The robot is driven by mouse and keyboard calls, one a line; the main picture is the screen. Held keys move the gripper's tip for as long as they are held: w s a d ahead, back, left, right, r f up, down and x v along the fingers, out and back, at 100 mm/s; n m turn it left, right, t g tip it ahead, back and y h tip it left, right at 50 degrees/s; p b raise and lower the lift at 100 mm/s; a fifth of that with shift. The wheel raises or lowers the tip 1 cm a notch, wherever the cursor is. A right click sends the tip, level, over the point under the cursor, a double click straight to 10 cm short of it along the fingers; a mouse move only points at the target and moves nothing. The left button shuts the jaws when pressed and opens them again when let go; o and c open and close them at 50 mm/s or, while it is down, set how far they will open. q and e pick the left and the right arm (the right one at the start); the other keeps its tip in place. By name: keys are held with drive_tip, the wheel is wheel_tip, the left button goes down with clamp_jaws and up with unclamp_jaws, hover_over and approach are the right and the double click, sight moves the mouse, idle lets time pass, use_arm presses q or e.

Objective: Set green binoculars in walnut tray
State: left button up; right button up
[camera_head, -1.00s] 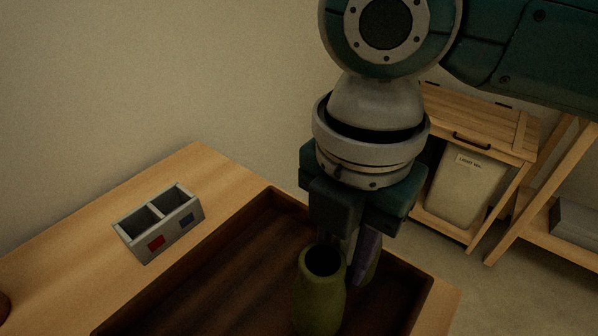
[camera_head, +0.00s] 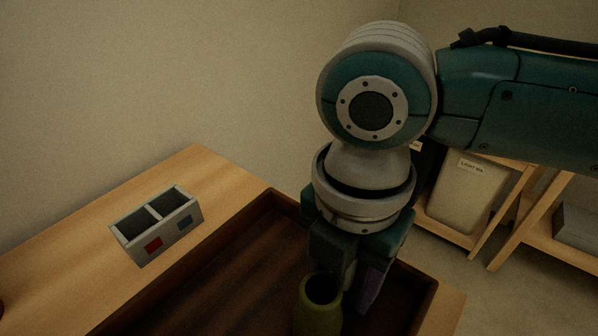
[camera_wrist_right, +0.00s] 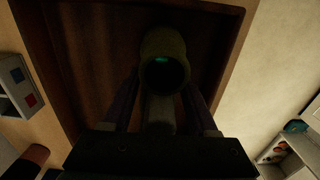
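The green binoculars (camera_head: 318,312) show in the head view as an olive barrel with a dark round opening, upright over the walnut tray (camera_head: 240,213). Their lower end is cut off by the picture edge. My right gripper (camera_head: 358,290) points down beside this barrel, shut on the binoculars, with its fingers partly hidden. In the right wrist view the green barrel (camera_wrist_right: 163,45) shows just beyond the fingers, over the dark floor of the tray (camera_wrist_right: 88,50). I cannot tell whether the binoculars touch the tray floor. My left gripper is not in view.
A grey two-compartment box (camera_head: 155,226) with a red and a blue square stands on the wooden table (camera_head: 60,262), left of the tray. A wooden shelf unit with a pale labelled bin (camera_head: 466,200) is behind at right. The visible tray floor left of the binoculars is clear.

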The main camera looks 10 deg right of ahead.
sight(318, 308)
drive_tip(key=shift+r, duration=0.15)
drive_tip(key=shift+r, duration=0.35)
wheel_tip(318, 308, up, 10)
drive_tip(key=p, duration=0.3)
drive_tip(key=shift+r, duration=0.7)
drive_tip(key=s+a+f+m+y, duration=0.1)
drive_tip(key=s+m, duration=0.1)
drive_tip(key=m, duration=0.2)
drive_tip(key=s+a+f+m+t+y, duration=0.1)
drive_tip(key=a+m, duration=0.1)
drive_tip(key=m, duration=0.1)
drive_tip(key=s+a+f+m+t+y, duration=0.1)
drive_tip(key=s+m+y, duration=0.1)
drive_tip(key=m, duration=0.2)
drive_tip(key=shift+s+a+f+m, duration=0.3)
drive_tip(key=shift+s+a+f, duration=0.05)
drive_tip(key=s+d+f+m+h, duration=0.1)
drive_tip(key=s+d+m+h, duration=0.1)
drive_tip(key=d+m, duration=0.4)
drive_tip(key=s+d+f+m+t+h, duration=0.1)
drive_tip(key=s+d+m, duration=0.3)
drive_tip(key=d+m, duration=0.2)
drive_tip(key=shift+s+d+f+t+h, duration=0.3)
drive_tip(key=shift+s+d+f+h, duration=0.1)
drive_tip(key=shift+d, duration=0.2)
